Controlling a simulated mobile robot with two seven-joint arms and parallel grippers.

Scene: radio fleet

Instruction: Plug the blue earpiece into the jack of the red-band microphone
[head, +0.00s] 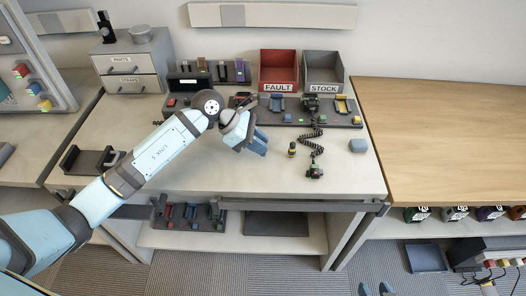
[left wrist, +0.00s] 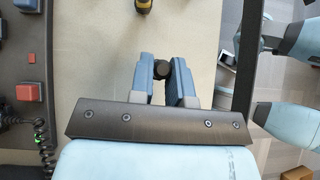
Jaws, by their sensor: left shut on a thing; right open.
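My left gripper (head: 255,146) is over the middle of the bench, its blue fingers pointing down toward the front right. In the left wrist view its fingers (left wrist: 167,78) are shut on a small dark round piece (left wrist: 161,69); no blue shows on it, and I cannot tell whether it is the earpiece. My right gripper (head: 375,290) shows only as two spread blue fingertips at the bottom edge.
A small yellow-and-black piece (head: 292,150) stands between my left gripper and the cord. A blue-grey block (head: 358,146) lies to the right. A dark rack (head: 350,122) holds several devices, with red FAULT (head: 278,68) and grey STOCK (head: 322,70) bins behind. The bench front is clear.

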